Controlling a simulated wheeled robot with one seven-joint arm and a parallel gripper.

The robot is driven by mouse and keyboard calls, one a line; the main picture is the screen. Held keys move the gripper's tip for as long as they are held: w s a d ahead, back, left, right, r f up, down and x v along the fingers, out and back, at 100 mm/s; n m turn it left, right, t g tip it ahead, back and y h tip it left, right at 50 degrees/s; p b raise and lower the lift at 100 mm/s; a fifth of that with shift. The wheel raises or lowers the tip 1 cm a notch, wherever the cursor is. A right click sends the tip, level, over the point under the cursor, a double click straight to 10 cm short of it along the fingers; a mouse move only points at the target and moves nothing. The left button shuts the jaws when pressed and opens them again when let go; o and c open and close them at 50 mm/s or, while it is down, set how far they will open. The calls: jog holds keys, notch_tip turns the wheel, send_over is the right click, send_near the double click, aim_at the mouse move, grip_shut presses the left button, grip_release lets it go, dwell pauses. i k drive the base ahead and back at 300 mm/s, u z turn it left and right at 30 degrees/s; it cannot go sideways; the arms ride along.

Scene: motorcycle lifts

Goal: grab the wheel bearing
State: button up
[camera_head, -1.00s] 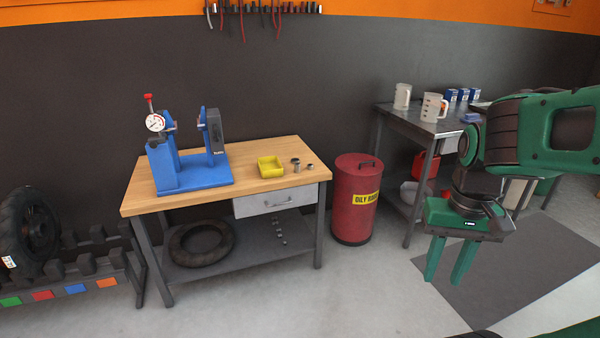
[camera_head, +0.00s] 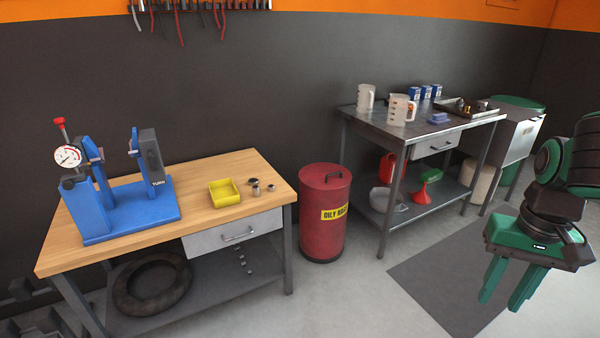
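Two small grey metal ring-shaped parts stand on the wooden top of the workbench (camera_head: 170,232), to the right of a yellow tray. The left part (camera_head: 255,188) looks taller, and the right part (camera_head: 272,186) is smaller and lower. Either could be the wheel bearing; they are too small to tell which. My green gripper (camera_head: 500,303) hangs at the right side, fingers pointing down and apart, with nothing between them. It is over the floor, well to the right of the bench and away from both parts.
A yellow tray (camera_head: 224,193) and a blue wheel stand with a dial (camera_head: 130,207) are on the bench. A red oily-rag bin (camera_head: 325,235) stands right of it. A metal table (camera_head: 385,132) with jugs is behind. Open floor lies in front of the bin.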

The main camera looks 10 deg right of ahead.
aim_at(252, 181)
jog(key=z, duration=0.55)
jog(key=i, duration=1.4)
jog(key=u, duration=0.25)
jog(key=i, duration=1.1)
jog(key=u, duration=0.75)
jog(key=i, duration=0.25)
jog(key=u, duration=0.3)
